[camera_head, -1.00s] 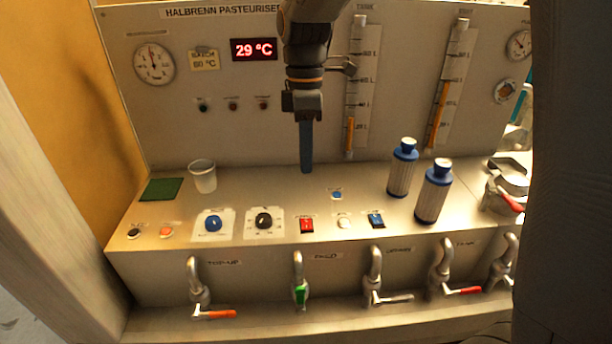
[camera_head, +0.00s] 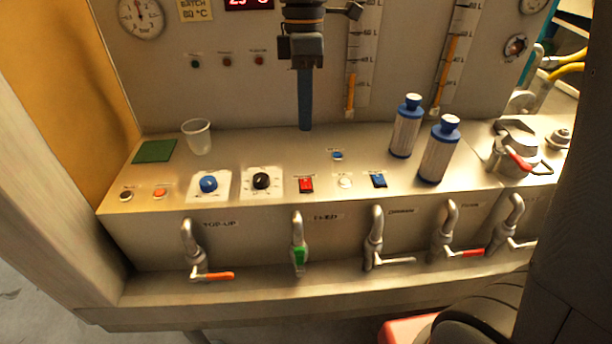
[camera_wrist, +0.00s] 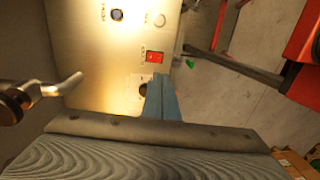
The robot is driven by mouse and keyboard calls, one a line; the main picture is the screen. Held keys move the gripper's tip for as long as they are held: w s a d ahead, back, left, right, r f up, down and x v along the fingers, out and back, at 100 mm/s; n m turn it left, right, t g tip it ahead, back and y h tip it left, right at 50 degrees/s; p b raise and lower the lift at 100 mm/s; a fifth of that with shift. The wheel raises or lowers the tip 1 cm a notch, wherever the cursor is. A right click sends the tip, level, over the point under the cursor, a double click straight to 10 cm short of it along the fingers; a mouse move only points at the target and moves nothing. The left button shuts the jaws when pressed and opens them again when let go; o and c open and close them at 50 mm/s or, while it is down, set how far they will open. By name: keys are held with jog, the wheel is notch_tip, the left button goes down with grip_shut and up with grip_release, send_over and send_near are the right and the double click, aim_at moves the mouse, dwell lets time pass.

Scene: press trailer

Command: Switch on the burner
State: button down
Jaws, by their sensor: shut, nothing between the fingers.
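A red rocker switch (camera_head: 306,185) sits on the console's sloping deck, right of a black knob (camera_head: 261,181). Its small label is too blurred to read, so I cannot tell for sure that it is the burner switch. The red switch also shows in the wrist view (camera_wrist: 157,57). My gripper (camera_head: 305,127) points down with its blue fingers shut and empty, above and behind the red switch, apart from it. In the wrist view the fingers (camera_wrist: 160,84) partly cover the black knob (camera_wrist: 143,90).
A blue knob (camera_head: 208,183), a white button (camera_head: 345,181) and a blue rocker (camera_head: 378,180) share the deck. A clear cup (camera_head: 197,137) stands left; two blue-capped bottles (camera_head: 407,127) (camera_head: 438,150) stand right. Several taps line the front. The deck around the red switch is clear.

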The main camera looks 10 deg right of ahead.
aim_at(306, 184)
jog(key=f+p, duration=0.1)
jog(key=f, duration=0.3)
jog(key=s+f+p, duration=0.1)
jog(key=f, duration=0.4)
jog(key=f+p, duration=0.1)
jog(key=f, duration=0.3)
jog(key=shift+s+f+p, duration=0.35)
jog(key=shift+f+p, duration=0.05)
jog(key=shift+s+f, duration=0.1)
jog(key=shift+f, duration=0.1)
jog(key=shift+w+r, duration=0.15)
jog(key=shift+w, duration=0.7)
jog(key=shift+r, duration=0.15)
